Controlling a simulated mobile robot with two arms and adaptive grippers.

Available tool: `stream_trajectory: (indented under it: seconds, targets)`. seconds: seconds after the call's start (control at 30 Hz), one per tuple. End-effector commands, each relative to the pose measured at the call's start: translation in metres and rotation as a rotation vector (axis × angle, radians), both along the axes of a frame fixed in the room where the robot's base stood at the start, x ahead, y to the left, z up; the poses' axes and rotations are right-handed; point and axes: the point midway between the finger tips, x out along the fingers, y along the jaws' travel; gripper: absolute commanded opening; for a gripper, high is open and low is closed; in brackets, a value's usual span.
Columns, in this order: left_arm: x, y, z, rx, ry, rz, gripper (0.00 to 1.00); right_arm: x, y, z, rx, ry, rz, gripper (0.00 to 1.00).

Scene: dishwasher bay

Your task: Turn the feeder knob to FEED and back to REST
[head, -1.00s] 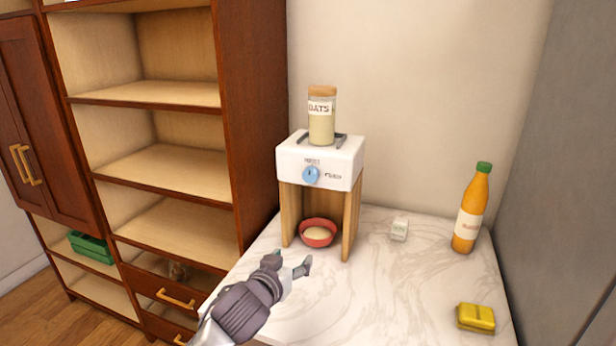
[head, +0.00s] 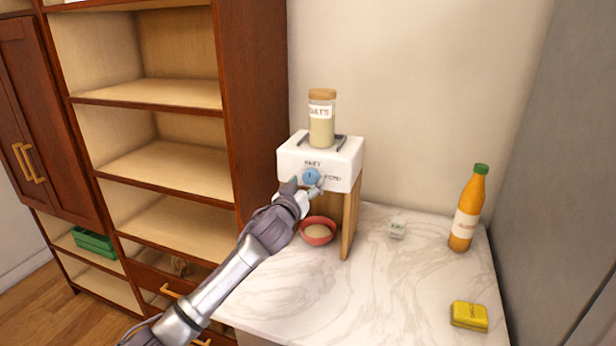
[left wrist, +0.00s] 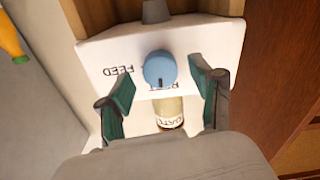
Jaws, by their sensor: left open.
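The white feeder (head: 342,172) stands on wooden legs on the marble counter. The round blue knob (head: 311,176) is on its front; it also shows in the left wrist view (left wrist: 160,69), where the feeder is upside down. The knob's dark mark points at the partly hidden REST label; the FEED label (left wrist: 117,70) is to one side. My left gripper (head: 306,188) is open just in front of the knob. In the left wrist view its green-tipped fingers lie on either side of the knob, with gaps visible. My right gripper is not in view.
An oats jar (head: 321,120) stands on top of the feeder, and a red bowl (head: 318,241) sits below it. A wooden shelf unit (head: 252,110) rises at left.

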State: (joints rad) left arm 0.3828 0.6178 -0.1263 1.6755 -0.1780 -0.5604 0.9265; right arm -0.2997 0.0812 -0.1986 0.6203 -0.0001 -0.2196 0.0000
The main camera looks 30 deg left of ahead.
Motion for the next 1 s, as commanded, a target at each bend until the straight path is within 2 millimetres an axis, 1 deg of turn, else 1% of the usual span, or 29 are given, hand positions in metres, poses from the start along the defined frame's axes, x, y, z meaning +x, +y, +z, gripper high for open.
stream_trajectory:
  seconds: [0.03,0.1,0.2,0.47,0.8,0.83,0.93,1.0]
  targets:
    - [0.0056,0.0012,0.0019,0.0,-0.001,0.0,0.65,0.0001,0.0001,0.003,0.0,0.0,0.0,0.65]
    - [0.0104,0.0022,0.0008,0.001,0.0,0.0,0.65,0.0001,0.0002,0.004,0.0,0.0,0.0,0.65]
    - [0.014,0.0031,0.0001,0.001,0.0,0.0,0.65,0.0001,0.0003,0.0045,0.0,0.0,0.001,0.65]
    - [0.0145,0.0032,-0.0006,0.001,0.0,-0.001,0.65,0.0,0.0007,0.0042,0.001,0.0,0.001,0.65]
    - [0.0143,0.0032,-0.0005,0.001,0.0,-0.001,0.09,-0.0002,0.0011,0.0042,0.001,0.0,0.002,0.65]
    - [0.0143,0.0032,-0.0005,0.001,0.0,-0.001,0.05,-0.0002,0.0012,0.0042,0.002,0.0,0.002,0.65]
    - [0.0144,0.0027,-0.0011,-0.02,-0.005,-0.001,0.05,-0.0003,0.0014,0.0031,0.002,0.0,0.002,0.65]
    - [0.0146,0.0021,-0.0015,-0.068,-0.017,-0.001,0.05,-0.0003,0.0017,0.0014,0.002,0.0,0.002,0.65]
